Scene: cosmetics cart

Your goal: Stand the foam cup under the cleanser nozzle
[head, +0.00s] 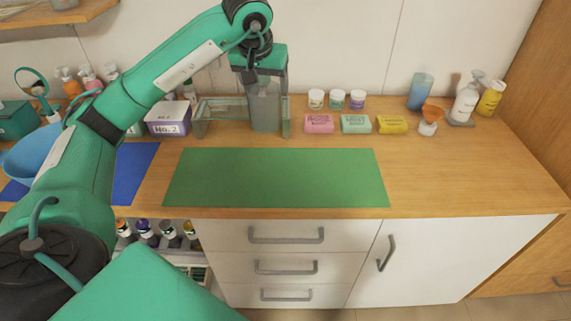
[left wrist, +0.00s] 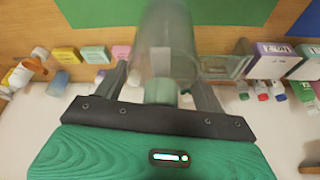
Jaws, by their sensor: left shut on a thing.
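My left gripper (head: 264,88) is shut on a translucent grey cup (head: 264,112), which looks like the foam cup. It is held at the back of the counter, behind the green mat's upper edge. The cup also shows between the fingers in the left wrist view (left wrist: 168,45); whether its base touches the counter is unclear. A white pump bottle (head: 466,103), likely the cleanser, stands at the back right on a small grey pad (head: 460,123). Its nozzle is small in the head view. My right gripper is not in view.
A glass tray (head: 200,122) is close beside the cup. Pink (head: 319,124), mint (head: 356,124) and yellow (head: 391,125) boxes, a blue tumbler (head: 420,92), an orange funnel (head: 432,113) and a yellow bottle (head: 491,98) stand to the right. The green mat (head: 280,178) is bare.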

